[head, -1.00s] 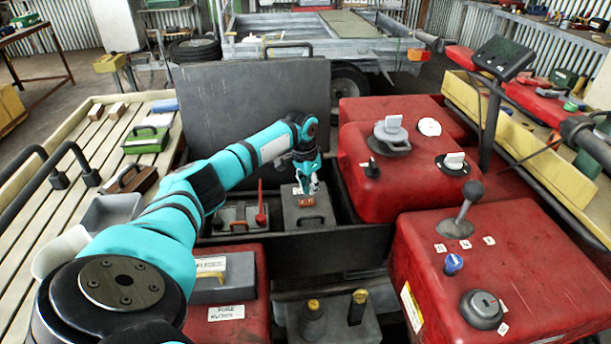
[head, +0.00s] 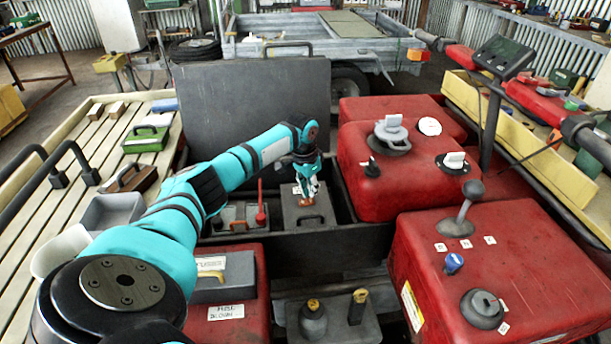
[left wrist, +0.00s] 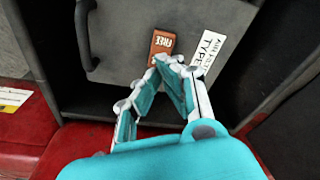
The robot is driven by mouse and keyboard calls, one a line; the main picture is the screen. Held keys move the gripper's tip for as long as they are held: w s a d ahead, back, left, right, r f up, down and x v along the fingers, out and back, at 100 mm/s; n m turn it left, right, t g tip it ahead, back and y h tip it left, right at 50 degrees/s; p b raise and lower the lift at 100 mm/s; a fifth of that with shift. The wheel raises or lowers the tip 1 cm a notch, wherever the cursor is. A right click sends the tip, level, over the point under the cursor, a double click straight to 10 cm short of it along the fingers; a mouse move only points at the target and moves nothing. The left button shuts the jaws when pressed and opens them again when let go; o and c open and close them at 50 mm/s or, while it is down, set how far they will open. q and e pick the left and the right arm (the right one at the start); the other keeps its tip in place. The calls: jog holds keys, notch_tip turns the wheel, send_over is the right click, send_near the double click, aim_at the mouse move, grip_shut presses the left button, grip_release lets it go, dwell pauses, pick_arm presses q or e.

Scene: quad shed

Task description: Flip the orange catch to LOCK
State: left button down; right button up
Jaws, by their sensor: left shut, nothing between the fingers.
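The orange catch (left wrist: 162,41) is on the face of a grey case (left wrist: 125,62) in the left wrist view. The word FREE shows on its uncovered part; the rest is behind my fingers. My left gripper (left wrist: 168,62) is shut and empty, its fingertips at the catch's near part. I cannot tell whether they touch it. In the head view the left gripper (head: 305,203) is over the grey case (head: 318,215), mostly hiding the catch. My right gripper is in neither view.
The case has a dark handle (left wrist: 84,35) and a white label (left wrist: 208,47). It sits in an open dark box with its lid (head: 250,100) raised behind. A grey unit with a red lever (head: 261,215) stands left of it. Red tanks (head: 400,170) rise close on the right.

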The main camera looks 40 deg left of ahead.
aim_at(311, 200)
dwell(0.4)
pick_arm(q)
jog(key=shift+f, duration=0.2)
jog(key=shift+s+f+b, duration=0.1)
jog(key=shift+f+b, duration=0.4)
jog(key=shift+f, duration=0.55)
dwell(0.6)
jog(key=shift+r+p, duration=0.95)
jog(key=shift+p, duration=0.25)
notch_tip(311, 200, up, 5)
jog(key=p, duration=0.5)
jog(key=shift+r, duration=0.1)
